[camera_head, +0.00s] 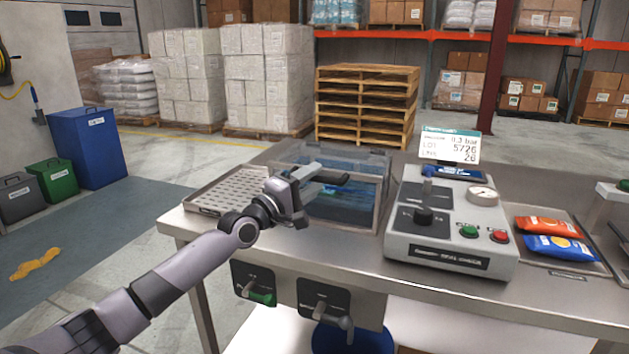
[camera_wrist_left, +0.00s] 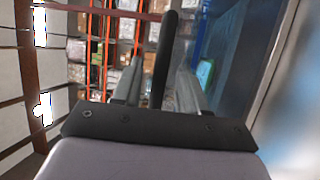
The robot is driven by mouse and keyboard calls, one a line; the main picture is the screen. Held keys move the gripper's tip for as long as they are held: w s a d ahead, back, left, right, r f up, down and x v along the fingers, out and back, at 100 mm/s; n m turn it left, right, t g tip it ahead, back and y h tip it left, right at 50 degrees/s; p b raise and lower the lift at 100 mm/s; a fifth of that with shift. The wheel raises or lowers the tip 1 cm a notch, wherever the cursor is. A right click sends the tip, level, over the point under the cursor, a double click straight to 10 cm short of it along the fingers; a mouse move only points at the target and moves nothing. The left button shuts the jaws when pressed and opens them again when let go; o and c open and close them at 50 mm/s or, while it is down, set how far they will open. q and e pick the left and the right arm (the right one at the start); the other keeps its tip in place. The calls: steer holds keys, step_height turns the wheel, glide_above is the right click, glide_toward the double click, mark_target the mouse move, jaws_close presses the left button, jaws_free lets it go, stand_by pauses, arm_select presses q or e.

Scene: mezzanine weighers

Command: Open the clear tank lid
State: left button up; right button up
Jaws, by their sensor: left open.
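The clear tank (camera_head: 345,208) holds blue liquid and is set in the steel bench. Its see-through lid (camera_head: 365,160) appears to lie down over the top, partly hidden behind my arm. A dark bar handle (camera_head: 332,178) shows at the lid, by my left gripper. My left gripper (camera_head: 312,174) is open above the tank's near left part. In the left wrist view the dark handle (camera_wrist_left: 165,60) runs between the two grey fingers (camera_wrist_left: 158,90), with gaps on both sides. I cannot tell whether either finger touches it. My right gripper is not in view.
A perforated tray (camera_head: 220,190) lies left of the tank. A grey control console (camera_head: 450,225) with a display stands close on its right. Orange and blue packets (camera_head: 552,245) lie on a tray farther right. Valve handles (camera_head: 325,300) stick out below the bench front.

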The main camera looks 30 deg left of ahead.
arm_select(q)
steer(key=shift+w+d+r, duration=0.1)
steer(key=shift+w, duration=0.45)
jaws_close()
